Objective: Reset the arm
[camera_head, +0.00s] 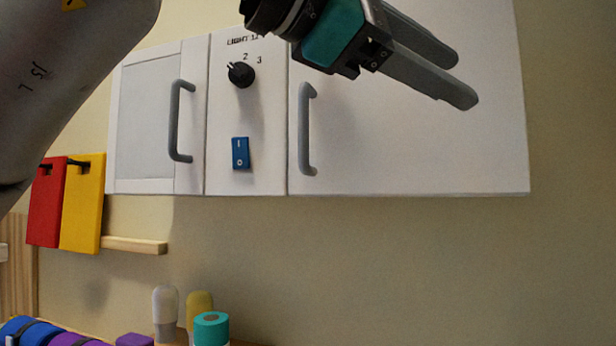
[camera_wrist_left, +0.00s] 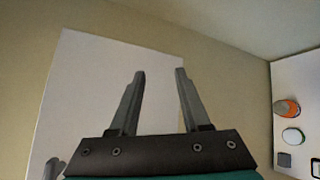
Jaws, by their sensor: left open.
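My left gripper (camera_head: 468,78) is open and empty, high in front of the right door of the white wall cabinet (camera_head: 430,150) in the head view. Its two grey fingers point right and slightly down. In the left wrist view the two fingers (camera_wrist_left: 158,74) stand apart with nothing between them, with the white cabinet surface (camera_wrist_left: 90,90) behind. My left arm fills the upper left of the head view. My right gripper is not in view.
The cabinet carries a black knob (camera_head: 241,74), a blue rocker switch (camera_head: 240,153) and grey door handles (camera_head: 307,130). Red (camera_head: 46,205) and yellow (camera_head: 82,205) boards hang at left. Bottles (camera_head: 165,312) and a teal roll (camera_head: 211,328) stand below. The wall at lower right is clear.

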